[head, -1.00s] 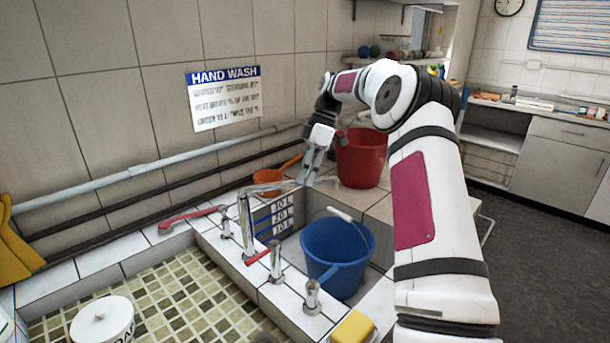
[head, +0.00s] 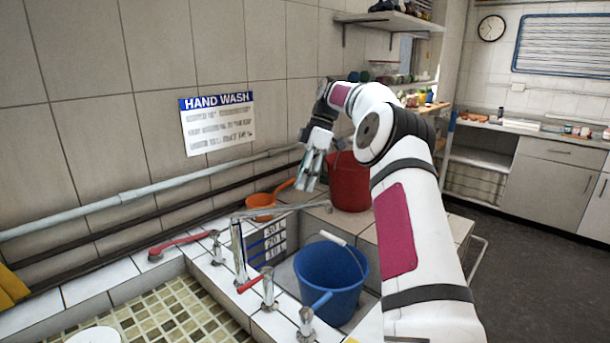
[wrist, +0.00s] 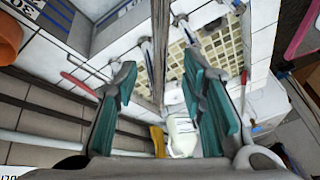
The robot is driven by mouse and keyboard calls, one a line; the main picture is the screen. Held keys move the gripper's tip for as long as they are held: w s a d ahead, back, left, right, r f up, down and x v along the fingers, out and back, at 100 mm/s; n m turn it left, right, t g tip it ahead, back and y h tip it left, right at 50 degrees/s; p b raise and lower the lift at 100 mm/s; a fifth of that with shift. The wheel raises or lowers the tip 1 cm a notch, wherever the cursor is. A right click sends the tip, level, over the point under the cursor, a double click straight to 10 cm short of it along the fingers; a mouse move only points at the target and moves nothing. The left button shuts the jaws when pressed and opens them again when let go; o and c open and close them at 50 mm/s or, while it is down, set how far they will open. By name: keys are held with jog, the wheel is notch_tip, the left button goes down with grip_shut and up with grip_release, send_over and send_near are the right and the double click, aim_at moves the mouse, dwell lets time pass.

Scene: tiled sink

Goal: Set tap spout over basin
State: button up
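The grey metal tap has an upright post (head: 239,252) on the tiled ledge. Its long spout (head: 280,209) reaches right from the post's top, across the back of the recessed sink that holds the blue bucket. The mosaic-tiled basin (head: 165,312) lies on the other side, at lower left, with no spout over it. My gripper (head: 311,188) is open and points down, just above the spout near its free end. In the wrist view, the spout (wrist: 158,45) runs between the two teal-padded fingers, with a gap on each side.
The blue bucket (head: 330,285) stands under the spout. A red bucket (head: 350,190) and an orange scoop (head: 260,206) sit behind it. Several short lever taps line the ledge, including a red-handled one (head: 262,285). Pipes (head: 120,198) run along the wall.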

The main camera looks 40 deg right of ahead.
jog(key=shift+v, duration=0.85)
jog(key=shift+r, duration=0.1)
jog(key=s+a+r+m+h, duration=0.2)
jog(key=s+a+r, duration=0.2)
jog(key=a, duration=0.3)
jog(key=s+a+r+m+t+h, duration=0.1)
jog(key=s+a+r+m, duration=0.2)
jog(key=a, duration=0.4)
jog(key=s+a+r+h, duration=0.2)
jog(key=s+a+r, duration=0.25)
jog(key=a, duration=0.25)
jog(key=s+a+f+m+t, duration=0.1)
jog(key=s+f+m, duration=0.2)
jog(key=s, duration=0.5)
jog(key=s+a+f+m+t+p, duration=0.1)
jog(key=s+a+f+m, duration=0.1)
jog(key=s, duration=0.7)
jog(key=s+a+f+m+t, duration=0.1)
jog(key=s+a+f+m, duration=0.1)
jog(key=s+f, duration=0.3)
jog(key=s+m, duration=0.1)
jog(key=s, duration=0.3)
jog(key=shift+a+m+t, duration=0.15)
jog(key=shift+m+t, duration=0.25)
